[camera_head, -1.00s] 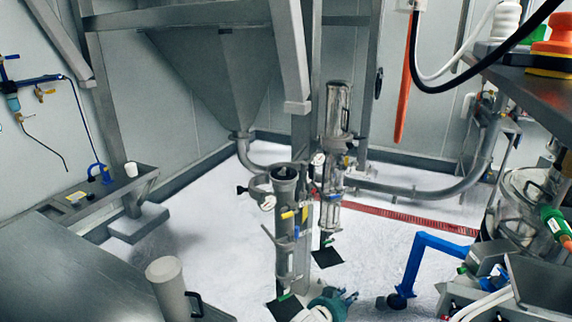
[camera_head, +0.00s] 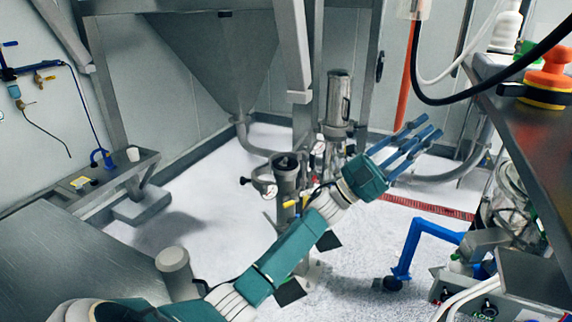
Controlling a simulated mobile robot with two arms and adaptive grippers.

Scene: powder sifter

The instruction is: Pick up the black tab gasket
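I cannot make out the black tab gasket for certain. My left gripper (camera_head: 424,130) is raised in front of the grey metal columns, at the middle right. Its blue fingers are spread apart, point up and to the right, and hold nothing. My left arm crosses in from the lower left and hides part of the nearer column (camera_head: 287,173). My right gripper is not in view.
A steel bench (camera_head: 50,262) fills the lower left, with a grey cylindrical container (camera_head: 173,262) beside the arm. A dark shelf (camera_head: 520,150) with an orange and yellow item (camera_head: 548,80) is at the right.

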